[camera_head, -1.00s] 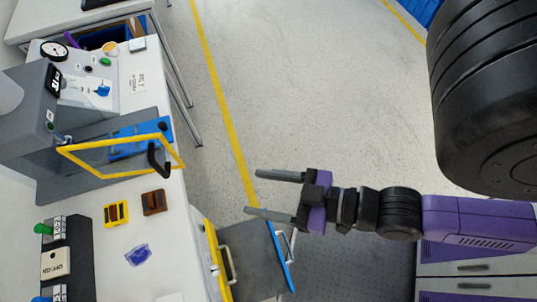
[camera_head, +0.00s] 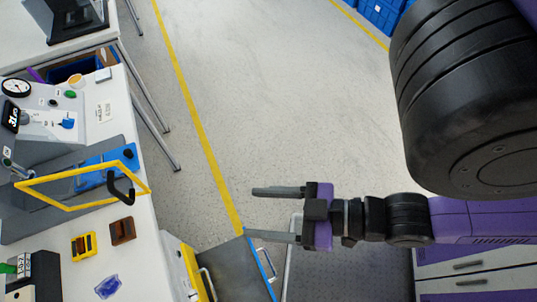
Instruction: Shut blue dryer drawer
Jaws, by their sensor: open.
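The blue drawer front (camera_head: 262,263) shows edge-on at the lower middle of the head view, with a pale bar handle on its right side. It stands out from the bench cabinet, and a dark grey surface (camera_head: 233,270) lies between it and the yellow front (camera_head: 186,270). My gripper (camera_head: 250,214) is open and empty. Its fingers point left, and its lower finger appears just above the drawer's upper corner in the picture. I cannot tell whether they touch. The bottom of the drawer is cut off by the frame.
The white bench (camera_head: 140,215) at left carries a grey machine with a yellow-framed guard (camera_head: 82,190), a yellow block (camera_head: 84,246) and a brown block (camera_head: 122,231). Purple cabinets with white drawers (camera_head: 470,266) stand at lower right. The floor above my gripper is clear.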

